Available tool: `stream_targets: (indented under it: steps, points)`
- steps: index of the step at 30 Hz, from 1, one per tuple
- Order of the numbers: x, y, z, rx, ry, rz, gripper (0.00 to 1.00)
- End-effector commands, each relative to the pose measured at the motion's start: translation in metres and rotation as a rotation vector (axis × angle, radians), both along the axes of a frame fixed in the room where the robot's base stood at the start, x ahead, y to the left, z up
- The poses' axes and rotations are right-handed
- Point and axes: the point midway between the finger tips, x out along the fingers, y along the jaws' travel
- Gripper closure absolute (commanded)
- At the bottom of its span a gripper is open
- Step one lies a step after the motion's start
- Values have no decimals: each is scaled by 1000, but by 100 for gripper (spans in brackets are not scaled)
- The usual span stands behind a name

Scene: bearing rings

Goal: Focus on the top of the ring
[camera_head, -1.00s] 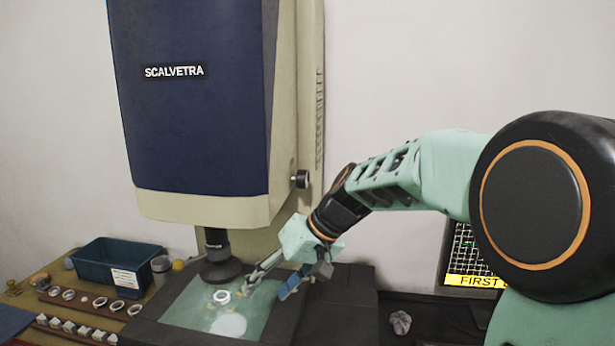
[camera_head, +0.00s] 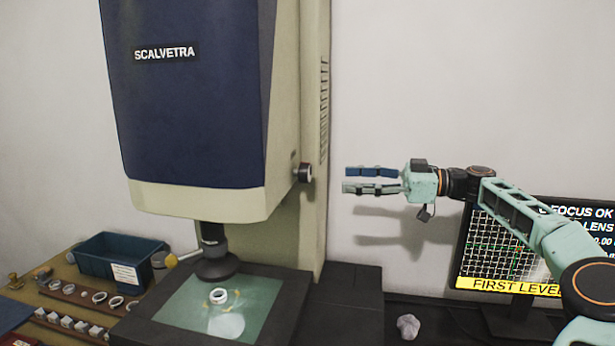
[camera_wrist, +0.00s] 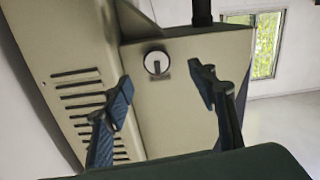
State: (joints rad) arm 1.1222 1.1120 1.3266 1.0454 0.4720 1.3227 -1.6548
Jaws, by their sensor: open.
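A small pale ring (camera_head: 219,296) sits on the green glass stage (camera_head: 180,303) of the measuring machine (camera_head: 190,95), beneath its dark lens (camera_head: 216,265). A black focus knob (camera_head: 305,172) juts from the right side of the machine's head. In the wrist view the knob (camera_wrist: 157,63) shows as a round face with a bar across it, beyond and between my fingers. My gripper (camera_head: 346,179) is open and empty, to the right of the knob and apart from it, fingers pointing at it. The fingers also show in the wrist view (camera_wrist: 163,88).
A monitor (camera_head: 505,245) at the right reads "FOCUS OK" and "FIRST LEVEL", partly behind my arm. A blue bin (camera_head: 110,262) and racks of rings (camera_head: 90,294) stand at the left. A crumpled grey piece (camera_head: 408,325) lies on the dark bench.

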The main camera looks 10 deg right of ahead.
Motion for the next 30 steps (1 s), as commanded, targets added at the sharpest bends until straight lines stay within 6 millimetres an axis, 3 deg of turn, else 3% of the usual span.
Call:
stream_targets:
  steps: [2,5,21,30]
  points:
    - [-2,-14,3,16,-35,-14,47]
    - [0,-14,6,19,-49,-17,47]
    - [34,69,6,18,-45,-15,47]
    - [40,82,5,17,-45,-17,47]
